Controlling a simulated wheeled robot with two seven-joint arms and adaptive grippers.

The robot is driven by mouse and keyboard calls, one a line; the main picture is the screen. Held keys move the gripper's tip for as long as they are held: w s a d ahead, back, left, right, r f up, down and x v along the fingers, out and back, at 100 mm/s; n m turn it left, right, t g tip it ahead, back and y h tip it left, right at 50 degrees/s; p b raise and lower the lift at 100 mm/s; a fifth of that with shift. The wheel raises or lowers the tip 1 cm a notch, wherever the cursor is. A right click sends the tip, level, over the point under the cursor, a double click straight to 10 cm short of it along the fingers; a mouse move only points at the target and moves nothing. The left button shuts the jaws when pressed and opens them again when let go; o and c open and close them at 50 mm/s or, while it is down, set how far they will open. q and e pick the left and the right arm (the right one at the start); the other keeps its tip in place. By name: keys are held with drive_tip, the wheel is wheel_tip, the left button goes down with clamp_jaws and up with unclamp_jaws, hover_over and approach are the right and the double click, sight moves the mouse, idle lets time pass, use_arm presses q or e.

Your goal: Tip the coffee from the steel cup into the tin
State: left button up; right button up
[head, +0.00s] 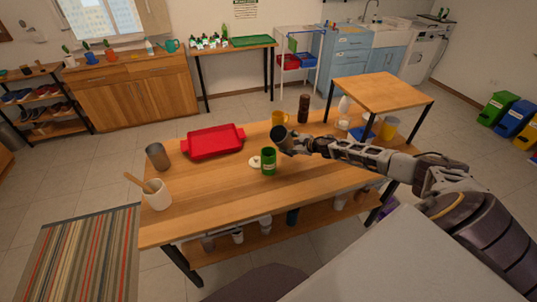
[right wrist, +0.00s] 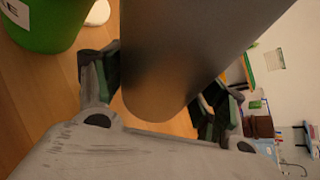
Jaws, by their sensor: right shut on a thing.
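My right gripper (head: 289,141) is shut on a dark grey steel cup (head: 279,134), holding it above the table just behind and to the right of the green tin. The cup looks tilted in the head view; I cannot see coffee in it. In the right wrist view the cup (right wrist: 170,55) lies between the two fingers. The green tin (head: 268,165) stands upright on the table, with a round white lid (head: 254,163) lying beside it on the left. The tin also shows in the right wrist view (right wrist: 45,30), apart from the cup. My left gripper is not in view.
A red tray (head: 214,153), a grey-brown cup (head: 157,158) and a white crock (head: 158,198) with a wooden utensil stand left on the table (head: 215,190). A yellow mug (head: 279,118) and a dark bottle (head: 304,108) stand behind. The table front is clear.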

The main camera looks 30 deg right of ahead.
drive_tip(key=shift+d+f+m+b, duration=0.2)
drive_tip(key=shift+f+m+b, duration=0.1)
drive_tip(key=shift+f+b, duration=0.65)
drive_tip(key=shift+w+d+f+m+y+b, duration=0.15)
drive_tip(key=shift+f+m+y+b, duration=0.35)
drive_tip(key=shift+b, duration=0.9)
drive_tip(key=shift+f+m+y+b, duration=0.3)
drive_tip(key=shift+y+b, duration=0.1)
drive_tip(key=shift+b, duration=0.1)
drive_tip(key=shift+d+f+m+g+y+b, duration=0.1)
drive_tip(key=shift+f+m+g+y+b, duration=0.2)
drive_tip(key=shift+b, duration=0.55)
drive_tip(key=shift+f+m+y+b, duration=0.15)
drive_tip(key=shift+m+y+b, duration=0.25)
drive_tip(key=shift+b, duration=0.45)
use_arm(q)
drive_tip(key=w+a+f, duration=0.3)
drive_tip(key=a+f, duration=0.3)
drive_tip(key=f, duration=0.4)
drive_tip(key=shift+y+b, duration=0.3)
drive_tip(key=shift+b, duration=0.15)
use_arm(e)
drive_tip(key=shift+f+m, duration=0.1)
drive_tip(key=shift+m, duration=0.2)
